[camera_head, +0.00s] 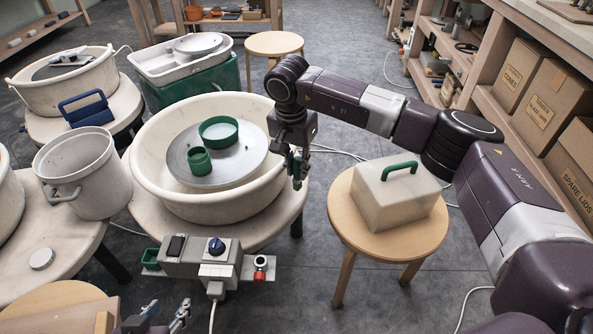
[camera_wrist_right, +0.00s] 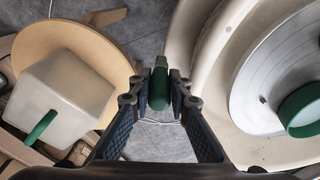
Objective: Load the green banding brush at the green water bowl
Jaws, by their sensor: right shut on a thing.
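My right gripper (camera_head: 297,172) is shut on the green banding brush (camera_wrist_right: 158,90) and holds it over the right rim of the cream wheel basin. In the right wrist view the brush shows as a green rounded handle between the fingertips (camera_wrist_right: 165,88); its bristles cannot be made out. A wide green bowl (camera_head: 218,139) stands on the grey wheel head (camera_head: 240,165), left of my right gripper and apart from it. A smaller green pot (camera_head: 199,162) stands in front of it. Which one is the water bowl cannot be told. My left gripper (camera_head: 166,314) is open and empty at the bottom edge.
A lidded box with a green handle (camera_head: 395,198) stands on a round stool to the right. A control box (camera_head: 200,258) sits at the front of the wheel, with a small green tray (camera_head: 151,260) beside it. A white bucket (camera_head: 82,175) stands left.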

